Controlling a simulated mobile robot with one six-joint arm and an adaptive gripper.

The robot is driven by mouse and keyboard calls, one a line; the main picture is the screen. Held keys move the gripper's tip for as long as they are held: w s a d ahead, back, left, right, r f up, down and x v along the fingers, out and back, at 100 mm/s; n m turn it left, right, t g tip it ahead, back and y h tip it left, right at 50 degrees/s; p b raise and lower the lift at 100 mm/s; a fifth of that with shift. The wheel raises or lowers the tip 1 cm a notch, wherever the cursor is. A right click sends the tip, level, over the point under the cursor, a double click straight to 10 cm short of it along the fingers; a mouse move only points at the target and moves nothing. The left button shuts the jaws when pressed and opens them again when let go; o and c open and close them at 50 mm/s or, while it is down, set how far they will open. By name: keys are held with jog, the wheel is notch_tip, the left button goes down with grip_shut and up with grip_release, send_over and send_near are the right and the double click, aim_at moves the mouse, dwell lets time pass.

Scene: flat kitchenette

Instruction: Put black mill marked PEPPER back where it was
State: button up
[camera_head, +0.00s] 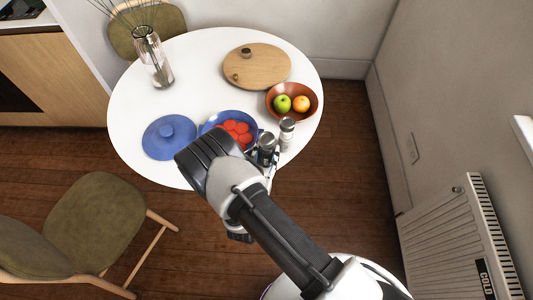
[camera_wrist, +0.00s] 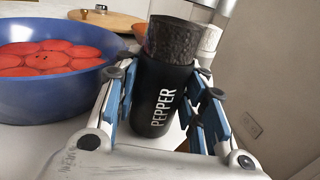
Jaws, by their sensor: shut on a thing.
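The black mill marked PEPPER (camera_wrist: 165,105) stands upright between the blue-padded fingers of my gripper (camera_wrist: 165,88) in the wrist view. My gripper is shut around its black body, and the word PEPPER faces the camera. The mill has a clear section with dark contents above the black body. In the head view its grey top (camera_head: 267,141) shows at the table's near right edge, with my gripper (camera_head: 267,158) around it. My arm hides part of it. I cannot tell whether its base touches the table.
A white mill (camera_head: 287,135) stands close to the right. A blue pot (camera_head: 213,120) with red slices is close to the left; its blue lid (camera_head: 170,137) lies beyond. A fruit bowl (camera_head: 271,106), round wooden board (camera_head: 257,80) and glass vase (camera_head: 158,70) stand on the white table (camera_head: 200,75).

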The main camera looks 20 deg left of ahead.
jog(key=shift+f, duration=0.2)
jog(key=o, duration=1.3)
jog(key=shift+c, duration=0.2)
jog(key=shift+r, duration=0.15)
jog(key=shift+s+r, duration=0.1)
jog(key=shift+r, duration=0.05)
jog(key=s+p, duration=0.2)
jog(key=s, duration=0.9)
jog(key=shift+s, duration=0.4)
jog(key=shift+d, duration=0.1)
